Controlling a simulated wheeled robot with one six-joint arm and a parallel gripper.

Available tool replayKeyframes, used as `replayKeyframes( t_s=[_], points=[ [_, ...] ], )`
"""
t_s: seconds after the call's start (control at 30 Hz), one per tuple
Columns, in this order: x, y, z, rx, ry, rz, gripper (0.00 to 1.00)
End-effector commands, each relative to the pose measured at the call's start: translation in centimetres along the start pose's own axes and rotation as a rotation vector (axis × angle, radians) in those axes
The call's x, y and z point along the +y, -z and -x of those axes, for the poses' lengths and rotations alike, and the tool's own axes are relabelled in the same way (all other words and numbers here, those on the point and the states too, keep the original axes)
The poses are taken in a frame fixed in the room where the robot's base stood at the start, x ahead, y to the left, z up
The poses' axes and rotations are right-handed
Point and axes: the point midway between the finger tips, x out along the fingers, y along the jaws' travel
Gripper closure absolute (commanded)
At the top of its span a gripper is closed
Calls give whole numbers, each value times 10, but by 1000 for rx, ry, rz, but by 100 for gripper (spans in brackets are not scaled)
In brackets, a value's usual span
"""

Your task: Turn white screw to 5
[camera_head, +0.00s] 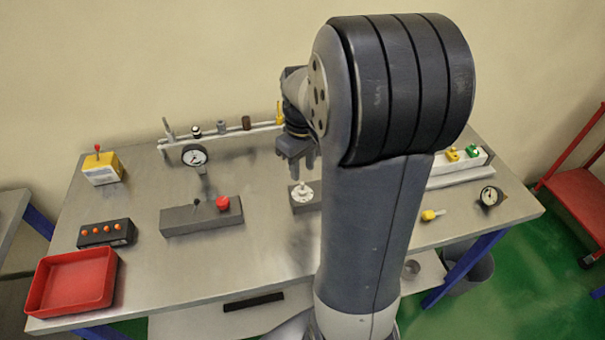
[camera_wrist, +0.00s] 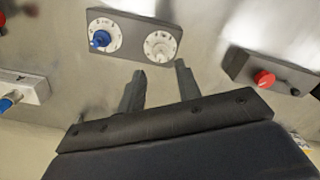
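The white screw (camera_wrist: 161,48) sits at the centre of a round marked dial on a grey box (camera_wrist: 126,15). A blue screw (camera_wrist: 100,39) on a second dial is beside it to the left in the wrist view. The digits are too small to read surely. In the head view the white dial (camera_head: 301,190) shows on its box, and my arm hides the box's right part. My gripper (camera_head: 301,170) is above the dial, pointing down. In the wrist view my gripper's two fingers (camera_wrist: 159,70) are apart, with nothing between them; they appear clear of the screw.
A box with a red button (camera_head: 222,203) stands left of the dial box. A pressure gauge (camera_head: 194,156) and a rail with several fittings (camera_head: 222,131) are behind. A red tray (camera_head: 73,281) is at the front left. Bare table lies in front of the dial box.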

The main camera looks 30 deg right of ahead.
Motion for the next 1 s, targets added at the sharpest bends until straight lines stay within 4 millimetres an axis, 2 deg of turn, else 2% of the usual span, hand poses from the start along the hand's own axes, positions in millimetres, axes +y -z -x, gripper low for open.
replayKeyframes(
  t_s=[0.1, 0.3, 0.63, 1.0],
  points=[
    [-1, -1, -20, -3, 2, 0, 67],
    [0, 0, -38, -1, 1, 0, 67],
    [0, 0, -41, 0, 0, -1, 68],
    [0, 0, -40, 1, 0, -1, 99]
  ],
)
